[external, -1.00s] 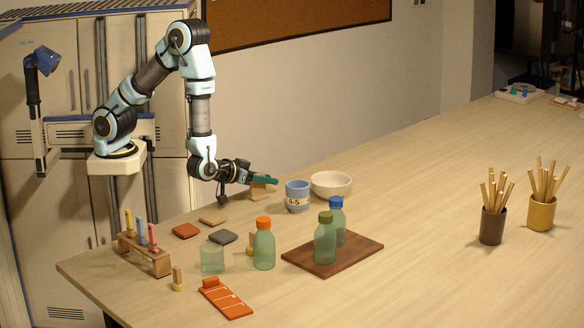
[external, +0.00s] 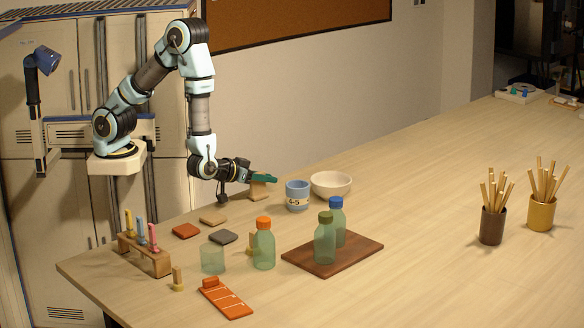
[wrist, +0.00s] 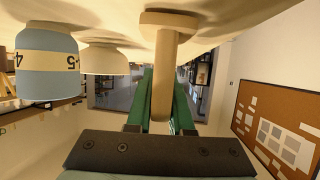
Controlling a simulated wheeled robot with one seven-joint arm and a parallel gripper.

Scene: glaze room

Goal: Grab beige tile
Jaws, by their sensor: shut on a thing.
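The beige tile (external: 213,221) lies flat on the table, between the red tile (external: 186,231) and the grey tile (external: 223,237). My gripper (external: 264,180), with green fingers, is at the back of the table, right of and above the beige tile and apart from it. It is shut on a wooden post with a round base (external: 258,191). In the wrist view this post (wrist: 163,75) stands between the green fingers (wrist: 161,92). The beige tile does not show in the wrist view.
A blue cup (external: 297,197) and a cream bowl (external: 331,184) stand just right of my gripper. Two bottles stand on a brown board (external: 301,257).

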